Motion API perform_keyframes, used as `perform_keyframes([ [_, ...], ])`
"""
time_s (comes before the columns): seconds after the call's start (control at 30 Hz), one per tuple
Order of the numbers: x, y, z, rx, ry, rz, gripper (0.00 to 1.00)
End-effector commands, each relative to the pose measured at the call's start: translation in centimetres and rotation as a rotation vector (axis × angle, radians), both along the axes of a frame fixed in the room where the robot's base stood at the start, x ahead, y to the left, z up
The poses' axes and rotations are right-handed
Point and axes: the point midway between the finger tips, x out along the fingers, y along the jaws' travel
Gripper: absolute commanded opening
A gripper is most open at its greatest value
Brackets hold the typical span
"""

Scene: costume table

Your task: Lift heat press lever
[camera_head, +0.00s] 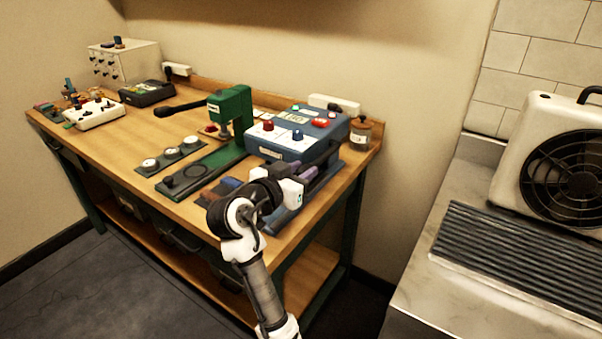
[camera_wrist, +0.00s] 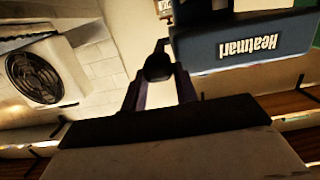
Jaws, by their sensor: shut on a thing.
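The heat press (camera_head: 310,128) is a blue machine with a pale control panel, red and dark knobs and a red button, at the right end of the wooden table. Its blue body with white lettering also shows in the wrist view (camera_wrist: 235,52). The lever shows in the wrist view as a dark rounded grip (camera_wrist: 158,66) beside the press body. My gripper (camera_head: 304,172) is at the front right side of the press. In the wrist view my gripper's fingers (camera_wrist: 160,88) are shut on the lever's end. In the head view my gripper and wrist partly hide the lever.
The table (camera_head: 130,130) also bears a green press (camera_head: 232,112), a tray with round white pieces (camera_head: 171,155) and a small jar (camera_head: 360,132) behind the heat press. A counter with a fan unit (camera_head: 560,155) stands to the right, across a gap.

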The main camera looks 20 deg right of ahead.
Motion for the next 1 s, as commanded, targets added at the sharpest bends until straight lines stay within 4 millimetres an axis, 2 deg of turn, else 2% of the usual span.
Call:
perform_keyframes([
  [0.13, 0.0, -0.1, 0.2, -0.005, -0.006, 0.0, 0.0],
  [0.17, 0.0, -0.1, 0.2, -0.005, -0.006, 0.0, 0.32],
  [0.3, 0.0, -0.1, 0.1, -0.003, -0.004, 0.0, 0.5],
  [0.67, -0.2, 0.4, 0.0, -0.002, -0.003, 0.002, 0.51],
  [0.77, -0.8, 1.3, 0.1, -0.002, -0.002, 0.004, 0.51],
  [1.0, -4.0, 5.5, 0.8, -0.002, -0.005, 0.007, 0.51],
])
